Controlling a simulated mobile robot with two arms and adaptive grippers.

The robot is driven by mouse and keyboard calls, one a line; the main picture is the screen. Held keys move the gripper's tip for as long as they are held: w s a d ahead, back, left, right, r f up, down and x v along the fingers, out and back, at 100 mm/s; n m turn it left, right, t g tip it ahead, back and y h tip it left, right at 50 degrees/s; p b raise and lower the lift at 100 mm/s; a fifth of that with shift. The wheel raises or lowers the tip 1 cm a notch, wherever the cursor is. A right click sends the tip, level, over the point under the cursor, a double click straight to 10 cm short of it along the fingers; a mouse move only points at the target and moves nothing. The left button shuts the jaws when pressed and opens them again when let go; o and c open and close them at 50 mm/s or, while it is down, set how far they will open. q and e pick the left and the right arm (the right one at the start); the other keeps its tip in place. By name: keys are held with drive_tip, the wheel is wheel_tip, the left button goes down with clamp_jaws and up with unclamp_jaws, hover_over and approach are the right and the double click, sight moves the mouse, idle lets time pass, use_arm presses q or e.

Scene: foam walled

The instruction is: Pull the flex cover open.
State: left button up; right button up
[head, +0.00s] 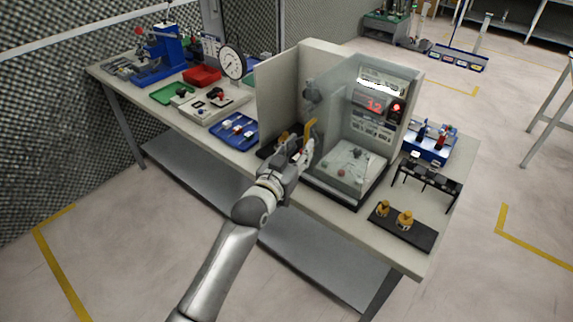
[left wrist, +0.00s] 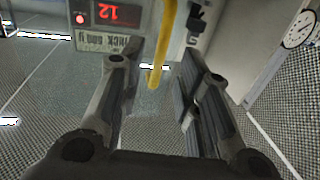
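The flex cover (head: 335,108) is a clear panel on the front of a cream test machine with a red "12" display. A yellow handle (head: 310,127) stands at its left side. My left gripper (head: 303,152) is at the handle's lower end in the head view. In the left wrist view my left gripper (left wrist: 153,60) has its fingers apart, with the yellow handle (left wrist: 167,40) between them and a gap on both sides. I cannot tell whether the cover is fully shut. My right gripper is not in view.
The machine stands on a long bench (head: 240,160). Left of it are a blue tray (head: 233,131), a dial gauge (head: 232,63) and a red bin (head: 201,76). Right of it are a black rack (head: 432,180) and a black plate (head: 402,228) with two brass-coloured parts. Floor in front is clear.

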use_arm(q)
drive_tip(key=v, duration=0.7)
drive_tip(key=shift+s, duration=0.1)
